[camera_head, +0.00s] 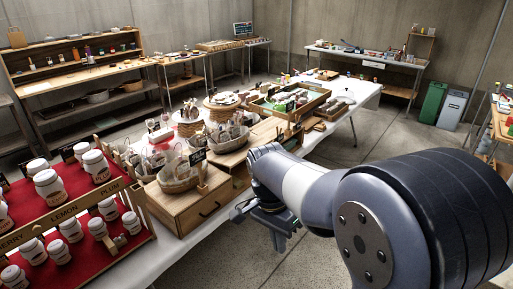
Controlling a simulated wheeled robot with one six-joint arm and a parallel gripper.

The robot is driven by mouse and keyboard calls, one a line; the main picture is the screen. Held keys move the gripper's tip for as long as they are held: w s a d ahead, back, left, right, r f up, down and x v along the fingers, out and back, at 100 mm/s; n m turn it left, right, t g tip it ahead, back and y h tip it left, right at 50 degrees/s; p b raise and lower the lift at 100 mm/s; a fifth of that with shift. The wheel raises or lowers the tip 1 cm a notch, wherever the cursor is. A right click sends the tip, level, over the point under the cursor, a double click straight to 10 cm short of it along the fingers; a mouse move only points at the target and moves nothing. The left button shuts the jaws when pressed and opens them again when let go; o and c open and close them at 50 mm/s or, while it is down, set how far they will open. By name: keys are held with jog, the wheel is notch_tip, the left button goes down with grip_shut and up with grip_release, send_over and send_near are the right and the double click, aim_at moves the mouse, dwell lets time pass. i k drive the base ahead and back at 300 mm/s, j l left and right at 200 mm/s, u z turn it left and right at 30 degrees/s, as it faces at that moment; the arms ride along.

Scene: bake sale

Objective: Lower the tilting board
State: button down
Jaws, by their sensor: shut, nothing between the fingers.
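A slanted display board (112,252) with red cloth and a wooden frame stands at the left, cut off by the picture's edge. It is the only clearly tilted board I can make out. Several white-lidded jars rest on it in rows, and a lettered wooden strip (62,217) crosses it. A small wooden block (120,240) sits near its lower right part. My gripper (268,222) is beyond the front edge of the table, right of the board and apart from it. It is shut and empty; its fingertips are small and partly hidden by my arm.
A wooden drawer box (205,209) with a basket (180,184) of bags stands between the board and my gripper. Trays and baskets crowd the table behind. A white tablecloth (165,262) hangs at the front. The floor (335,262) beside the table is clear.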

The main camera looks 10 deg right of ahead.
aim_at(230, 160)
jog(key=i+l, duration=0.1)
jog(key=i, duration=0.45)
jog(key=i+l, duration=0.1)
jog(key=i, duration=0.45)
jog(key=i+l+u, duration=0.1)
jog(key=i, duration=0.45)
jog(key=i+l, duration=0.15)
jog(key=i, duration=0.4)
